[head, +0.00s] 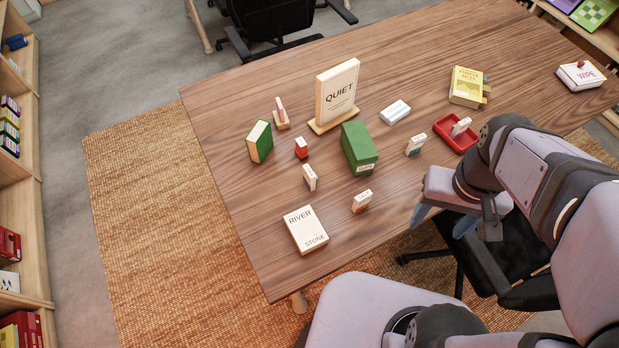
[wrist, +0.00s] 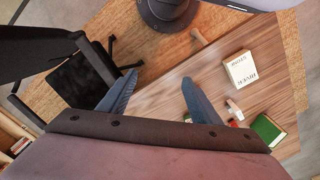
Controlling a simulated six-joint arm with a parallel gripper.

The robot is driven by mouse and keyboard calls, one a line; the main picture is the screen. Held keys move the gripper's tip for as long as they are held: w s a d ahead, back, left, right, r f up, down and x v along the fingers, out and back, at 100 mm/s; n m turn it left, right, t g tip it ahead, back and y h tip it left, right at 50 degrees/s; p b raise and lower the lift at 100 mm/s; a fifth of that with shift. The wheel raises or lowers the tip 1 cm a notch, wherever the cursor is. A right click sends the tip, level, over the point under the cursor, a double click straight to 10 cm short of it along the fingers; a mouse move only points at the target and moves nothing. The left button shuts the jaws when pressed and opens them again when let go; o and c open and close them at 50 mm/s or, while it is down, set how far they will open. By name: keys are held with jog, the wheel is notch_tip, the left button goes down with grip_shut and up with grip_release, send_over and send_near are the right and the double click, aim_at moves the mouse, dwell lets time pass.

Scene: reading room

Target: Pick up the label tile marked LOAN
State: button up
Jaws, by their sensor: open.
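My gripper (head: 443,218) is open and empty at the table's near right edge, apart from every tile. In the wrist view its two blue-grey fingers (wrist: 158,80) are spread, and a white tile (wrist: 234,109) shows to their right.
A RIVER STONE book (head: 306,230) lies near the front edge. A green box (head: 359,148), a QUIET sign (head: 338,92), a green book (head: 260,142) and a yellow book (head: 466,86) stand behind. A black chair (head: 505,262) is below my gripper.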

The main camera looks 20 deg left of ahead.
jog(key=w+a+f+n+h+b, duration=0.2)
jog(key=w+n+h+b, duration=0.25)
jog(key=n, duration=0.25)
jog(key=w+a+f+n+h+b, duration=0.25)
jog(key=w+n+b, duration=0.2)
jog(key=n, duration=0.25)
notch_tip(320, 180, up, 3)
jog(key=n+t+h+b, duration=0.5)
jog(key=n+t+b, duration=0.3)
jog(key=n+t, duration=0.5)
send_over(307, 175)
jog(key=v, duration=0.3)
jog(key=f, duration=1.5)
jog(key=shift+w+d+p, duration=0.1)
jog(key=shift+d+p, duration=0.15)
jog(key=shift+p, duration=0.15)
jog(key=shift+f, duration=0.35)
jog(key=shift+p+x, duration=0.85)
jog(key=shift+x, duration=2.8)
jog(key=shift+w+a, duration=0.1)
jog(key=shift+w, duration=0.05)
